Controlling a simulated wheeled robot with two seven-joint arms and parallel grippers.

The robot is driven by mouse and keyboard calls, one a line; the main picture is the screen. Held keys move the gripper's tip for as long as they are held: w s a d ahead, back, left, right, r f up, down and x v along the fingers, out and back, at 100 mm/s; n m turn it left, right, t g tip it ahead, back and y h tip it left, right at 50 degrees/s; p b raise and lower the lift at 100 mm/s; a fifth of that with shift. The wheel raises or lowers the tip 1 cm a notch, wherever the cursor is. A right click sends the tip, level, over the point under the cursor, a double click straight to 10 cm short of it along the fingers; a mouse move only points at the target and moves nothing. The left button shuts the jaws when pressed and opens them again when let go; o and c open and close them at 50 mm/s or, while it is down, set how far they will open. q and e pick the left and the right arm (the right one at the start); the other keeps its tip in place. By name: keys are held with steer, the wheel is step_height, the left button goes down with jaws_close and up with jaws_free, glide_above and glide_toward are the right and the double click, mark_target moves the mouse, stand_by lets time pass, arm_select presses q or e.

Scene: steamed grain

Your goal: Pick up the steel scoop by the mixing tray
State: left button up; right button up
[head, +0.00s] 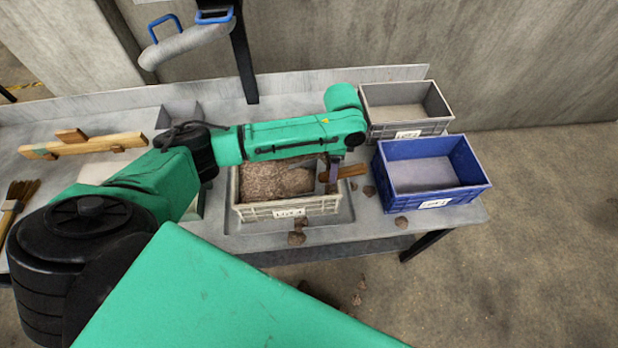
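A wooden handle (345,172) sticks out over the right end of the pale crate (290,209) of brown grain. It looks like the handle of the scoop; a small grey part shows at its left end, and the rest is hidden by my arm or the grain. My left gripper (334,174) points down at this handle, its fingers at or touching it. The fingers are too small and too covered to show whether they are closed on it. My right gripper is out of view.
A blue bin (429,170) and a grey bin (405,107) stand right of the crate. Brown lumps (296,238) lie on the table and floor. A wooden bar (95,145) and a brush (17,200) lie at the left.

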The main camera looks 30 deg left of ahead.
arm_select(q)
steer(key=shift+s+f, duration=0.2)
steer(key=shift+f, duration=0.95)
steer(key=shift+s+f, duration=0.1)
jaws_close()
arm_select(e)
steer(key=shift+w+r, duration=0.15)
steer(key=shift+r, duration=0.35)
arm_select(q)
steer(key=shift+w, duration=0.2)
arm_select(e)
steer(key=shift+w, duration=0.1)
